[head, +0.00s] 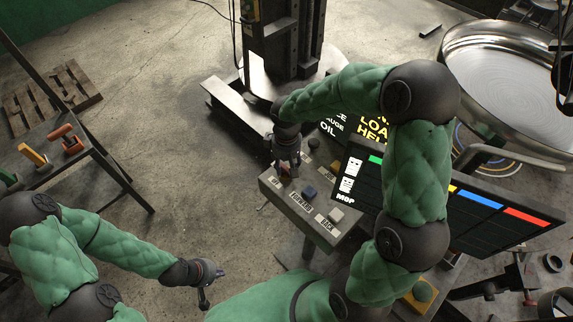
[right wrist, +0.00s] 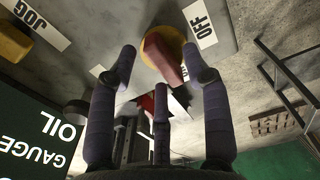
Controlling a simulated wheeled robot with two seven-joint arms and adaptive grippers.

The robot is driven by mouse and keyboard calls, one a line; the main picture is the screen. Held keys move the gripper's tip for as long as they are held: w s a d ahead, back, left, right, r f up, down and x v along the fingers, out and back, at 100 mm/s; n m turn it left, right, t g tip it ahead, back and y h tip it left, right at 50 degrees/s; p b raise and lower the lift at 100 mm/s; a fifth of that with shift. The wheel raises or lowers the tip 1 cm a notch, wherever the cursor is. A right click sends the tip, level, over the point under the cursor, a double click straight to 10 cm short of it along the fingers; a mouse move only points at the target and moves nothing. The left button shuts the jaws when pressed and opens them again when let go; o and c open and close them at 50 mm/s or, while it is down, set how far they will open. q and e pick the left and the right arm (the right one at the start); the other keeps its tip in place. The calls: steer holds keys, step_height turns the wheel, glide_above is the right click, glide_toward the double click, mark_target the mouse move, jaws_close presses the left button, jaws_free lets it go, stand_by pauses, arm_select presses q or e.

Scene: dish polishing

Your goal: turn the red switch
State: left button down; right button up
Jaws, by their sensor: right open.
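The red switch (right wrist: 170,60) is a red lever on a round yellow base, beside an "OFF" label, in the right wrist view. It stands between my spread fingertips, with no clear contact. In the head view my right gripper (head: 287,168) is over the far left part of the grey control box (head: 316,232) and hides most of the switch. My right gripper (right wrist: 160,62) is open and empty. My left gripper (head: 206,285) hangs low over the floor at the bottom, away from the box; its fingers are too small to read.
A dark blue button (head: 309,192) and a pale button (head: 336,214) sit on the box near the right gripper. A tilted display (head: 480,218) stands right of the box. A big steel dish (head: 505,75) is at upper right. A tool bench (head: 75,160) stands left.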

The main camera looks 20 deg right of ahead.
steer(key=shift+f, duration=0.25)
jaws_close()
